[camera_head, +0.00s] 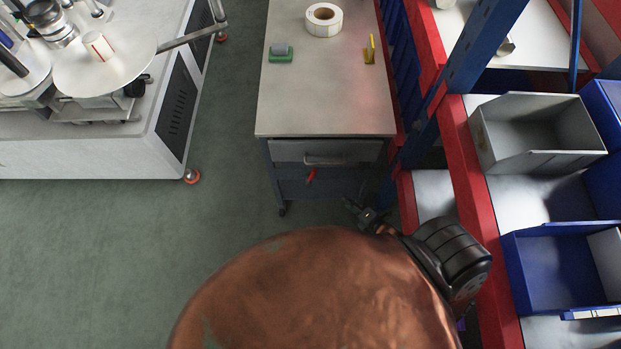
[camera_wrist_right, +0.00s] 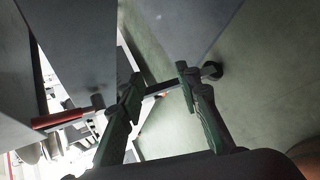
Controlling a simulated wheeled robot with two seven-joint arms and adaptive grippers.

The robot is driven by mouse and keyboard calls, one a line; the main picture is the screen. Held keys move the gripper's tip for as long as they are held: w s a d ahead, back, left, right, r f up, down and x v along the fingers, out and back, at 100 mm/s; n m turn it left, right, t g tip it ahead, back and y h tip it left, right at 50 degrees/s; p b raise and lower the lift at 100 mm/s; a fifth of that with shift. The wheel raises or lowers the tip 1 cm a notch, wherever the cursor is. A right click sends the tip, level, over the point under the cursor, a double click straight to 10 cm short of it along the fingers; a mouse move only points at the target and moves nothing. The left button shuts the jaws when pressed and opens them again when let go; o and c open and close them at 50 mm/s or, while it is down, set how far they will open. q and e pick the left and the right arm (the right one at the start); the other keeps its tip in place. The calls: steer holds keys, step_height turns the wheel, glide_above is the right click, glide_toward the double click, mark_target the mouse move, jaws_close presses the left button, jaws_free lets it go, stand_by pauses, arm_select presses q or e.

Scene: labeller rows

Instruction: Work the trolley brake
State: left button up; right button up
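The trolley (camera_head: 325,85) stands in the middle of the head view, with a pale grey top and a drawer with a handle on its front. A small red lever (camera_head: 311,175), seemingly the brake, shows below the drawer, tilted. My right gripper (camera_head: 362,213) is low in front of the trolley, right of the lever and apart from it. In the right wrist view my right gripper (camera_wrist_right: 160,78) has its fingers spread, with a thin bar showing between or behind them. A red bar (camera_wrist_right: 62,118) shows at left there; I cannot tell if it is the lever. My left gripper is out of view.
A label roll (camera_head: 323,20), a green item (camera_head: 281,53) and a yellow item (camera_head: 370,50) are on the trolley top. A red-and-blue rack with bins (camera_head: 535,130) stands close on the right. A labelling machine (camera_head: 100,150) is at left. Green floor between is clear.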

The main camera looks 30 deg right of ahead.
steer(key=w+a+r+n+t+y+b, duration=0.25)
steer(key=w+r+n+b, duration=0.25)
steer(key=n, duration=0.3)
steer(key=n+t+y+b, duration=0.2)
steer(key=n+y+b, duration=0.25)
steer(key=n, duration=0.55)
glide_toward(313, 176)
steer(key=w+f, duration=0.1)
steer(key=w, duration=0.2)
steer(key=shift+n, duration=0.3)
steer(key=x, duration=0.4)
steer(key=b+x, duration=0.1)
steer(key=x, duration=0.2)
steer(key=shift+w+a+f, duration=0.2)
steer(key=shift+a, duration=0.35)
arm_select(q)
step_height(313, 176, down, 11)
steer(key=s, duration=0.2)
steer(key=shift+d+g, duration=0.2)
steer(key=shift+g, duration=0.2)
arm_select(e)
steer(key=shift+c, duration=0.2)
steer(key=shift+c, duration=0.8)
jaws_close()
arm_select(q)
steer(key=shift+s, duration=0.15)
